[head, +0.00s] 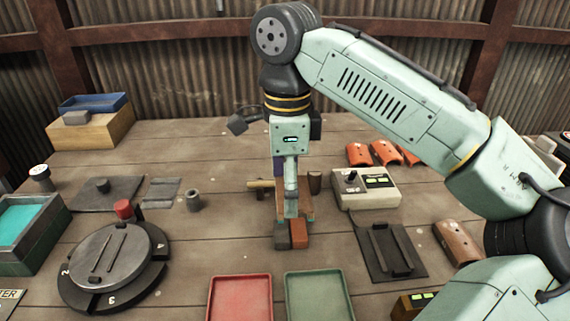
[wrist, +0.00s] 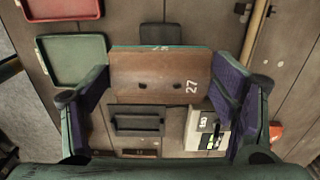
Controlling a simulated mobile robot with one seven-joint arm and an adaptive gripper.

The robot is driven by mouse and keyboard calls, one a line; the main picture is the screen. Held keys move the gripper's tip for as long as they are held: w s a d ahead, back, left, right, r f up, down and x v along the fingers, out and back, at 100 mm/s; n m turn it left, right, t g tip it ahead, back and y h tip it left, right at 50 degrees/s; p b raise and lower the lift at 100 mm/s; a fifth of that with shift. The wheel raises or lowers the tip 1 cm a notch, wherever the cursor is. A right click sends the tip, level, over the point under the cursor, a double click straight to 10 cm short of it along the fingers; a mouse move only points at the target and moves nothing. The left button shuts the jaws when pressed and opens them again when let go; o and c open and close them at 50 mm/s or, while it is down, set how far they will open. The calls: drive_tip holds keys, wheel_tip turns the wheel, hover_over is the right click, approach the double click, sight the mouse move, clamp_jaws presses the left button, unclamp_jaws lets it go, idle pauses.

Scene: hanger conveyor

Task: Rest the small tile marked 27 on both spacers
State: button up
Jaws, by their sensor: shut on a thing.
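The brown tile marked 27 (wrist: 160,76) is held between the two purple-padded fingers of my gripper (wrist: 162,92) in the wrist view, its number near the right end and a teal strip along its far edge. In the head view my gripper (head: 291,208) points down at the table's middle; its near finger hides much of the tile (head: 309,203). The two spacers seem to be the parallel dark bars (head: 378,250) on a dark plate (head: 365,262), right of my gripper. In the wrist view the plate (wrist: 117,138) lies just below the tile, apart from it.
A white device (head: 365,190) with green displays stands behind the plate. A red tray (head: 240,277) and a green tray (head: 318,273) lie in front. A round turntable (head: 112,255) is at left. Curved orange tiles (head: 358,154) lie at the back right.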

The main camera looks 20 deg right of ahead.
drive_tip(key=shift+w, duration=0.1)
drive_tip(key=shift+s+f+b, duration=0.2)
drive_tip(key=shift+f+b, duration=0.5)
drive_tip(key=shift+w+f+b, duration=0.1)
drive_tip(key=shift+f+b, duration=1.9)
drive_tip(key=shift+f, duration=0.6)
drive_tip(key=o, duration=1.2)
wheel_tip(320, 180, up, 8)
drive_tip(key=shift+f, duration=0.2)
